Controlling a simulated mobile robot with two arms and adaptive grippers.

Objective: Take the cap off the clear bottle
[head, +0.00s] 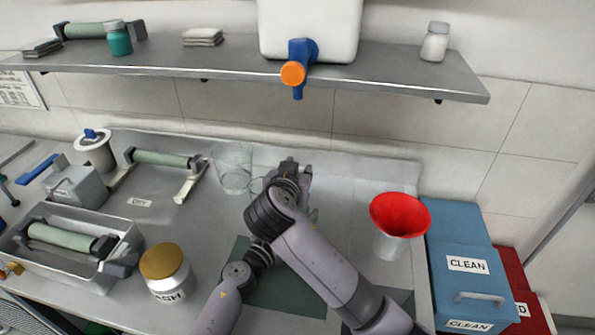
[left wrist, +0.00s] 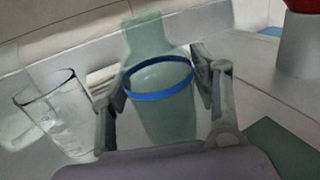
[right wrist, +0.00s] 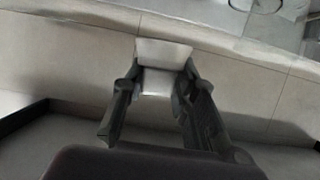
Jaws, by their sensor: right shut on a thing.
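A clear, green-tinted bottle (left wrist: 160,115) with a blue ring stands between the fingers of my left gripper (left wrist: 158,78) in the left wrist view. The fingers are spread on both sides of it, with narrow gaps. In the head view my arms hide most of the bottle and the left fingertips. My right gripper (head: 289,168) is above and behind the left one. In the right wrist view my right gripper (right wrist: 155,88) is shut on a pale grey, cap-like piece (right wrist: 163,55). I cannot tell for certain whether it is the cap, or whether it touches the bottle.
A clear beaker (head: 233,168) stands left of my right gripper. A red funnel (head: 400,214) sits in a pale container at right. A gold-lidded jar (head: 166,270) and a metal tray (head: 75,275) are at left. The shelf (head: 200,62) overhangs the back.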

